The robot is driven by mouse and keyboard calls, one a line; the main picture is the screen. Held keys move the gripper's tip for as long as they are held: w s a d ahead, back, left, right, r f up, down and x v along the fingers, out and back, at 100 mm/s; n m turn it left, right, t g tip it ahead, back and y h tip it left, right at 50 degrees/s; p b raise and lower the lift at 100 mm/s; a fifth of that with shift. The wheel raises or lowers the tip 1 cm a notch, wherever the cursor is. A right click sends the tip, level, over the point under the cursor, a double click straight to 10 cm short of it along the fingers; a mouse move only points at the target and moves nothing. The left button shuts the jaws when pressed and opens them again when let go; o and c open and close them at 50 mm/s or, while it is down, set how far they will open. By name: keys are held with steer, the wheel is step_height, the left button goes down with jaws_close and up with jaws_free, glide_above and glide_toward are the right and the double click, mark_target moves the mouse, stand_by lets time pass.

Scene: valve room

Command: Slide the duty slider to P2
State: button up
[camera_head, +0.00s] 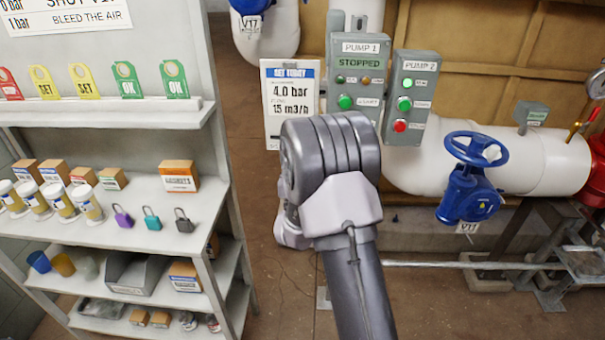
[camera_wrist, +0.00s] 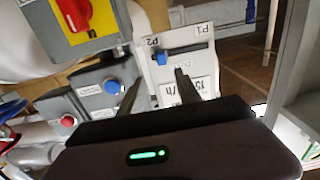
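The duty slider is a blue knob (camera_wrist: 163,58) in a dark slot (camera_wrist: 190,50) on a pale panel (camera_wrist: 178,30) in the wrist view. The panel is marked P2 at the slot's left end and P1 at its right. The knob sits at the P2 end. My gripper (camera_wrist: 158,72) is open, with its two dark fingers apart just below the slot in the picture. The knob appears above the gap between them, and I see no clear contact. In the head view my arm hides the gripper and the slider.
Control boxes with a blue button (camera_wrist: 110,86) and a red button (camera_wrist: 67,120) stand left of the panel. A red switch on yellow (camera_wrist: 75,12) is above them. In the head view, the pump 2 box (camera_head: 408,95) and blue valve wheel (camera_head: 475,149) are right; a shelf (camera_head: 140,225) is left.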

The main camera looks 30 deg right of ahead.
steer(key=v, duration=0.7)
steer(key=shift+s, duration=0.1)
steer(key=s+a+r+g+y, duration=0.2)
steer(key=s+a+r+y, duration=0.15)
steer(key=a, duration=0.35)
steer(key=s+a+r+g+y, duration=0.1)
steer(key=s+a+r+y, duration=0.25)
steer(key=a+r, duration=0.2)
steer(key=s+a+n+g+y, duration=0.1)
steer(key=s+a, duration=0.4)
steer(key=s, duration=0.7)
steer(key=s+a+f+n+g+y, duration=0.1)
steer(key=s+a+g+y, duration=0.3)
steer(key=s, duration=0.7)
steer(key=shift+s+a+f+g, duration=0.2)
steer(key=shift+s+a+g, duration=0.3)
steer(key=shift+a, duration=0.65)
steer(key=shift+w, duration=0.15)
